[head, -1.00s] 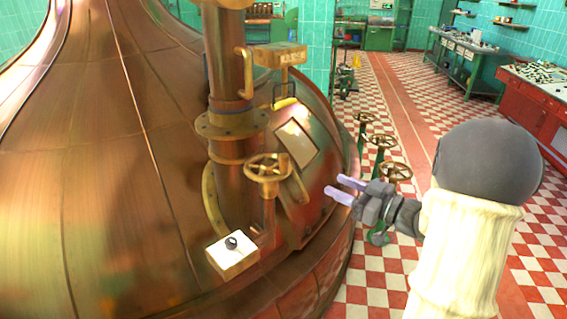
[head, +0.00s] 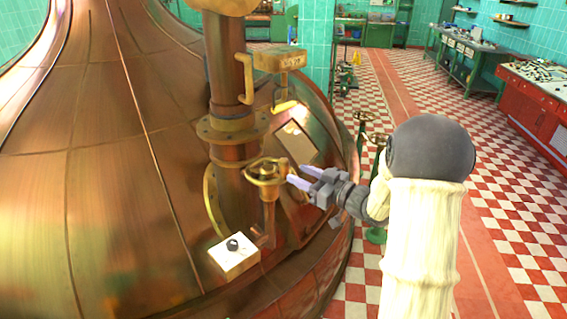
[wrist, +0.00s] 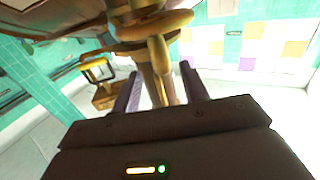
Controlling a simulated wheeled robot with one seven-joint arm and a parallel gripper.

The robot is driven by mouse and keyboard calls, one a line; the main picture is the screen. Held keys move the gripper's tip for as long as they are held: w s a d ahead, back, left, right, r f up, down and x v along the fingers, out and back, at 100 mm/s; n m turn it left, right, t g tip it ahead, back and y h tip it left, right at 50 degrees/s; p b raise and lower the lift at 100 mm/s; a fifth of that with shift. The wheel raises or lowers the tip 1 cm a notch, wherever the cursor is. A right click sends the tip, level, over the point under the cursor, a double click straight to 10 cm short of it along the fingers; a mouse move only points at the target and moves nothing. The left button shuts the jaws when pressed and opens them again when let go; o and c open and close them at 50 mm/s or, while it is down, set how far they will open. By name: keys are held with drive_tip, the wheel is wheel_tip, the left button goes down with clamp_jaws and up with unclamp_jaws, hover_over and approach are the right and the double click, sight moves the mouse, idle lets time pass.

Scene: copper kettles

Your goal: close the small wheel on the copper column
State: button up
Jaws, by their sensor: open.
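The small brass wheel (head: 266,172) sits on an upright brass stem (head: 268,212) beside the copper column (head: 232,180). My gripper (head: 298,175) is open and empty, just right of the wheel, its fingertips close to the rim. In the wrist view the wheel (wrist: 152,28) is at the top centre, beyond the fingertips. Its stem shows between the two fingers of my gripper (wrist: 162,76). I cannot tell whether a finger touches the rim.
A white box with a black knob (head: 234,258) is below the wheel. A brass box on a bracket (head: 280,58) is above. The large copper kettle (head: 110,180) fills the left. Green-stemmed handwheels (head: 363,118) stand behind my arm. Checkered floor (head: 510,200) is open at right.

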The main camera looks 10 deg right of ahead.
sight(288, 169)
drive_tip(key=p+x, duration=0.1)
drive_tip(key=x, duration=0.5)
drive_tip(key=shift+w+a+p, duration=0.15)
drive_tip(key=shift+w+p, duration=0.05)
drive_tip(key=shift+p, duration=0.1)
drive_tip(key=shift+c, duration=0.4)
clamp_jaws()
